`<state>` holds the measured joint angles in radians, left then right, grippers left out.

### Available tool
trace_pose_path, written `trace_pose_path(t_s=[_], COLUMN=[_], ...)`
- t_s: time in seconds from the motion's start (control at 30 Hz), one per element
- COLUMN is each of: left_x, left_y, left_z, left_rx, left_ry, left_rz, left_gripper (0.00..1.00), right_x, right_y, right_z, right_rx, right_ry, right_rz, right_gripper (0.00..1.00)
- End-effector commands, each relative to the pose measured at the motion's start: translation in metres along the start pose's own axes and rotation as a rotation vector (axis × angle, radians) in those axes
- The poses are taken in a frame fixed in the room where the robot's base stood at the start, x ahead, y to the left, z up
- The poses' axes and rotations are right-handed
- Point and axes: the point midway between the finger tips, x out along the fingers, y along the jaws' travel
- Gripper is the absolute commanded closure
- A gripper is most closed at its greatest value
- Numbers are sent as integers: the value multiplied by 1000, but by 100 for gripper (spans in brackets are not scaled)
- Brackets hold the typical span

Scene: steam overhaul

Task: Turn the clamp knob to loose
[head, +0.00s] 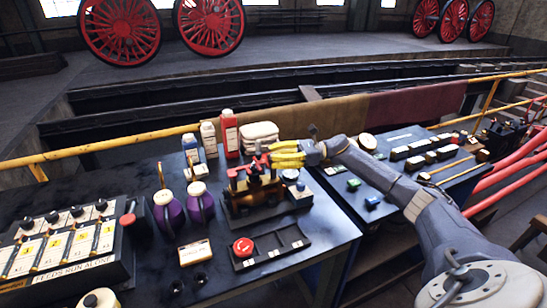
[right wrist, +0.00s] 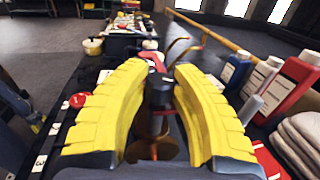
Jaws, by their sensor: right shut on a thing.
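The clamp fixture (head: 250,196) stands on the dark bench, brass-brown with red parts on top. My right gripper (head: 272,156) reaches in from the right with its yellow fingers at the top of the fixture. In the right wrist view, a dark knob (right wrist: 160,90) with a light mark on top sits between the two yellow fingers (right wrist: 158,100), which are shut on it. I take this as the clamp knob. In the head view the fingers hide most of it. Its turned position cannot be told. My left gripper is not in view.
A red bottle (head: 230,135), other bottles and folded cloths (head: 260,135) stand behind the fixture. Two purple oil cans (head: 200,205) stand to its left. A red mushroom button (head: 243,247) is in front. A yellow rail (head: 110,146) runs behind the bench.

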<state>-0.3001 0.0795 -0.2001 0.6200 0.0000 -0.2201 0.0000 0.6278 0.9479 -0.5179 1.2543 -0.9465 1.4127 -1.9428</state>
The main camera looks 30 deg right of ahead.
Motion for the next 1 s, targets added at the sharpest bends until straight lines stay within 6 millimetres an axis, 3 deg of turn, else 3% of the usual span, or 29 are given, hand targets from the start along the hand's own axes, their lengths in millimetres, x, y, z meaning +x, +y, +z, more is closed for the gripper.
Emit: trace_pose_path(t_s=[0.5,1.0], left_x=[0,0], left_y=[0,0], left_z=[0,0], left_rx=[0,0], left_ry=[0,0], left_rz=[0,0], left_gripper=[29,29], right_x=[0,0], right_y=[-2,0], right_z=[3,2], right_rx=[-1,-2], right_ry=[-3,-3], right_rz=[265,365], right_gripper=[100,100])
